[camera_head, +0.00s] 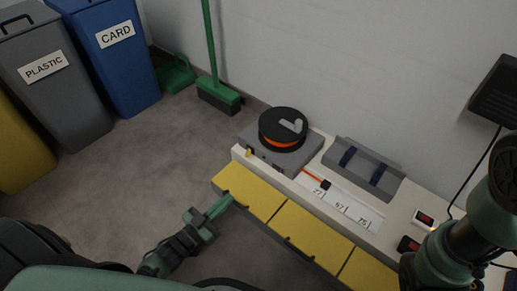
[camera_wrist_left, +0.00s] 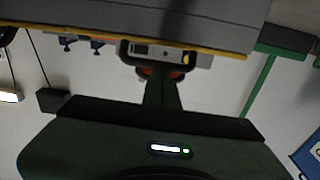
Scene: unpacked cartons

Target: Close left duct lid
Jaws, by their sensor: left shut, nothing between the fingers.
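Three yellow lid panels run along the bench's front edge in the head view. The left duct lid (camera_head: 249,190) is the one at the far left end, roughly in line with the middle lid (camera_head: 310,235). I cannot tell from here how far it stands open. My left gripper (camera_head: 224,205) is shut and empty, its tips at the front edge of the left lid; contact is unclear. In the left wrist view, the shut fingers (camera_wrist_left: 161,88) point at a dark handle loop (camera_wrist_left: 126,52) below a thin yellow edge and grey panel.
A grey unit with a black and orange spool (camera_head: 283,128) stands on the bench (camera_head: 398,213), beside a grey case (camera_head: 362,168). A green broom (camera_head: 218,95), a blue card bin (camera_head: 120,60) and a grey plastic bin (camera_head: 50,85) stand behind. My right arm covers the right side.

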